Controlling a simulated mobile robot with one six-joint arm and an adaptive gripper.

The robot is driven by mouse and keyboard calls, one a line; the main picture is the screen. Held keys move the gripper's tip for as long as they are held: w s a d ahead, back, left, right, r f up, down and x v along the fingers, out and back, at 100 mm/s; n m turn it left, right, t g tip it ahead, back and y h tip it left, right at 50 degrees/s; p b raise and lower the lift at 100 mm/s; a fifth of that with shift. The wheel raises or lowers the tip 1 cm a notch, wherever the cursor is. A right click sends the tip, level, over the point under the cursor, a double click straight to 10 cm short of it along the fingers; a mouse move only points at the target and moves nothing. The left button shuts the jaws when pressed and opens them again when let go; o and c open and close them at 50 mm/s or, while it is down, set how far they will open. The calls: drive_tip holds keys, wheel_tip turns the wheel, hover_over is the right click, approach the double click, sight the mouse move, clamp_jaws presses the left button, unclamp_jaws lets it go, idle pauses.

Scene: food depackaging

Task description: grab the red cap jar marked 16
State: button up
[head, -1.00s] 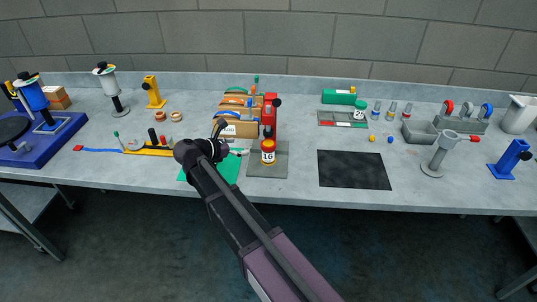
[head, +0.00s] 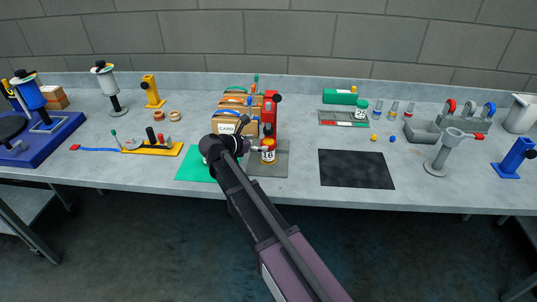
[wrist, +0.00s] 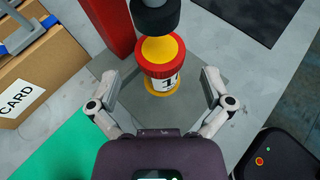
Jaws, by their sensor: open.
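The red cap jar (head: 268,151) stands upright on a grey mat (head: 268,170), its cap red with a yellow top and its white label partly readable. In the wrist view the jar (wrist: 163,83) is ahead of my gripper, under a dark round part of the red stand, and only a "1" shows on the label. My gripper (wrist: 160,88) is open, with one finger on each side of the jar and no visible contact. In the head view my gripper (head: 250,149) is just left of the jar, partly hidden by my arm.
The red stand (head: 270,112) rises directly behind the jar. Cardboard boxes labelled CARD (head: 228,126) sit behind to the left, and a green mat (head: 200,164) lies left of the grey one. A black mat (head: 356,170) lies to the right, with clear table between.

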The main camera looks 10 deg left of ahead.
sight(269, 141)
drive_tip(key=shift+b+x, duration=0.95)
drive_tip(key=shift+x, duration=1.05)
drive_tip(key=shift+w+d+f, duration=0.35)
drive_tip(key=shift+w, duration=0.05)
drive_tip(key=c, duration=1)
drive_tip(key=shift+r, duration=0.2)
drive_tip(key=shift+c, duration=0.2)
